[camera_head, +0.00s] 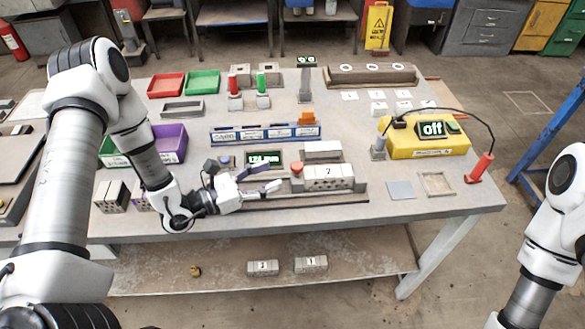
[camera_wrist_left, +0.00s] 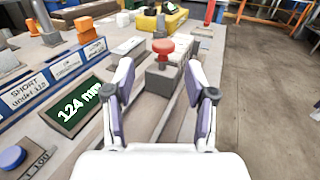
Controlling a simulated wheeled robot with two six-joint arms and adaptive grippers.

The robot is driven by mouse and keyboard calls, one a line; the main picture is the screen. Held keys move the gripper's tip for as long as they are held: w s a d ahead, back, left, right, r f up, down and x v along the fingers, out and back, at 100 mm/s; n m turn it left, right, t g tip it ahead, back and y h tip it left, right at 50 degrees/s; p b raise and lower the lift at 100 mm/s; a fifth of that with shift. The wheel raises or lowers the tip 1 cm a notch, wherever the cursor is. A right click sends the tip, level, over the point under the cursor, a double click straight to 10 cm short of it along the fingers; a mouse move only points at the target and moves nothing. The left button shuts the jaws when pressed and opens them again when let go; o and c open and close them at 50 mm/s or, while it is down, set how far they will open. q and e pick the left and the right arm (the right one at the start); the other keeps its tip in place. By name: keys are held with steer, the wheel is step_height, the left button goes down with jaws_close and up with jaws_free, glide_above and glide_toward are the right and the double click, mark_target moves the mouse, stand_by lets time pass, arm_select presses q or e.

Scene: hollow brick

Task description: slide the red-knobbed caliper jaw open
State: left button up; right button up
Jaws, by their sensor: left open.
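The caliper's red knob (camera_head: 297,168) stands on its grey sliding jaw block, at the left end of a hollow brick marked 2 (camera_head: 330,179). In the left wrist view the red knob (camera_wrist_left: 163,47) is ahead, roughly centred between the fingers. My left gripper (camera_head: 272,176) is open and empty, just left of the knob and apart from it. Its two purple fingers also show in the left wrist view (camera_wrist_left: 162,70). The caliper display (camera_head: 264,158) reads 124 mm. My right arm is at the right edge; its gripper is out of view.
A row of blue-labelled bins (camera_head: 265,134) stands behind the display. A blue button (camera_wrist_left: 12,157) is at the near left. A yellow box (camera_head: 425,143) reading off stands right, with a cabled red probe (camera_head: 480,168). Bricks marked 3 (camera_head: 263,268) and 1 (camera_head: 311,264) lie on the lower shelf.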

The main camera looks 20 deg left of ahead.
mark_target(297, 165)
arm_select(q)
steer(key=shift+w+d+r, duration=0.15)
steer(key=shift+w+d, duration=0.1)
steer(key=shift+d, duration=0.15)
steer(key=p+x, duration=0.1)
steer(key=x, duration=0.5)
steer(key=shift+d+p, duration=0.15)
steer(key=shift+p, duration=0.15)
steer(key=shift+w+d, duration=0.3)
steer(key=shift+w, duration=0.05)
jaws_close()
